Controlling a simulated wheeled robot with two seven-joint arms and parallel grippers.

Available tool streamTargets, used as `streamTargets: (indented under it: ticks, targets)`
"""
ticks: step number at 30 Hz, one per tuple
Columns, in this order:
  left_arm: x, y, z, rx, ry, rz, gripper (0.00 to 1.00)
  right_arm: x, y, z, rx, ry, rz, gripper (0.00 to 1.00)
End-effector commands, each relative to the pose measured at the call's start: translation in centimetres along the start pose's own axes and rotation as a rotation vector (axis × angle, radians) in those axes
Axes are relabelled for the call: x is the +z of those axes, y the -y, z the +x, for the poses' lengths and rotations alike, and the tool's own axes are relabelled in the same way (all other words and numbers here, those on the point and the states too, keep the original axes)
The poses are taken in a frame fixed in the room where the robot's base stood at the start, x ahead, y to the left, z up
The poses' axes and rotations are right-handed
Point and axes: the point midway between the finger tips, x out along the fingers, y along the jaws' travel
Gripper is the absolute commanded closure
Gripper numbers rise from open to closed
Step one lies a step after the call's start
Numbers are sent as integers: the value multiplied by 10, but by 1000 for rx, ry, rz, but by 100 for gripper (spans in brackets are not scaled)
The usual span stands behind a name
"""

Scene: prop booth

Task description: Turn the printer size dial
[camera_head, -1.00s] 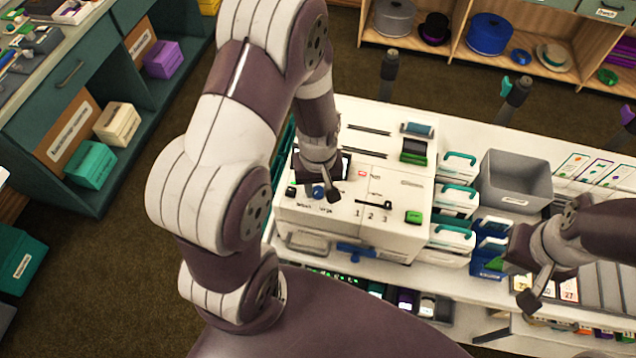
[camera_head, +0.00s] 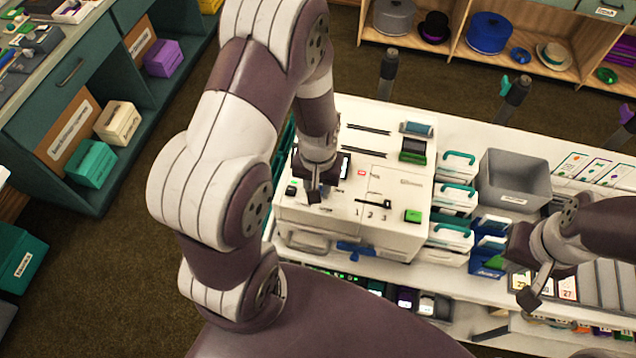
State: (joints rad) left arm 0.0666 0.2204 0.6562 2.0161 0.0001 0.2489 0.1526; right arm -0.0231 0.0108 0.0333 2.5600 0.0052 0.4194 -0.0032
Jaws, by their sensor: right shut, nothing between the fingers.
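The white printer (camera_head: 385,222) stands on the white counter, with slots, small buttons, a black slider over the marks 1, 2, 3 and a green button (camera_head: 413,216) on its top. My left gripper (camera_head: 313,195) points down at the front left of this top, over the area with the printed size labels. A little dark blue of the dial (camera_head: 325,192) seems to show beside its tip. The rest of the dial is hidden, and I cannot tell whether they touch. The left fingers are too small to judge. My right gripper (camera_head: 530,298) is shut and empty at the right, above the counter's front.
White boxes with teal handles (camera_head: 457,197) stand right of the printer. Cards lie at the far right. A blue handle (camera_head: 356,249) sticks out at the printer's front. Teal shelving stands left across open floor.

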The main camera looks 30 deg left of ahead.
Motion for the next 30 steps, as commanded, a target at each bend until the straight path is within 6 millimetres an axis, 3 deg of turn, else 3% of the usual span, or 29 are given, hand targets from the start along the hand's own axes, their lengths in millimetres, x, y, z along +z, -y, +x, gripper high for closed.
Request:
streamTargets:
  ticks: [5, 6, 8, 19, 30]
  targets:
    - [-2, 0, -1, 1, -6, -1, 99, 0, 0, 0, 0, 0, 0, 100]
    - [-2, 0, -1, 1, -6, -1, 62, 0, 0, 0, 0, 0, 0, 100]
    - [-2, 0, -1, 1, -5, -1, 43, 0, 0, 0, 0, 0, 0, 100]
    - [-2, 0, -8, 1, -5, -1, 43, 0, 0, 2, 0, 0, 0, 100]
    - [-1, 0, -99, 1, -9, -1, 43, 2, 0, 18, 0, 0, 0, 100]
